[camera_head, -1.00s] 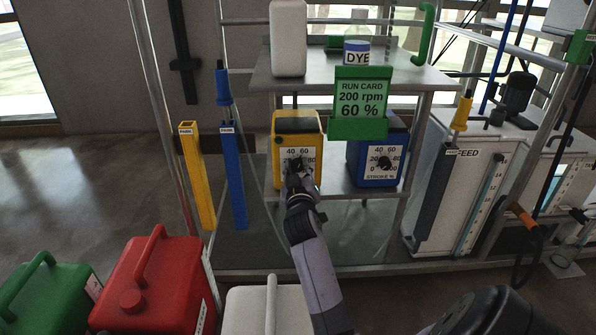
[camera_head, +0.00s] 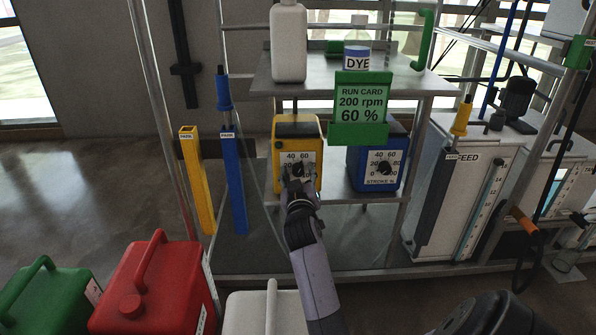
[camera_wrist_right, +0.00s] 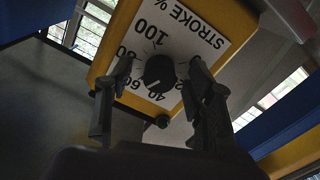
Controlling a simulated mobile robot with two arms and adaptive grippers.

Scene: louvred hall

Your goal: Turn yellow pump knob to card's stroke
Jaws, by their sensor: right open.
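The yellow pump (camera_head: 283,127) sits on the lower shelf, with a white stroke scale plate on its front. Its black knob (camera_wrist_right: 160,72) shows in the right wrist view, with 100, 80, 60 and 40 printed around it; I cannot read its pointer surely. My right gripper (camera_head: 298,176) is in front of the plate and hides part of the dial. In the wrist view its open fingers (camera_wrist_right: 160,78) are on either side of the knob, with gaps visible. The green-framed run card (camera_head: 361,104) reads 200 rpm, 60 %. My left gripper is not in view.
A blue pump (camera_head: 359,178) with a similar black knob stands right of the yellow one. A dye bottle (camera_head: 357,56) and a white bottle (camera_head: 289,45) stand on the upper shelf. Red (camera_head: 150,285), green and white canisters stand in front at lower left.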

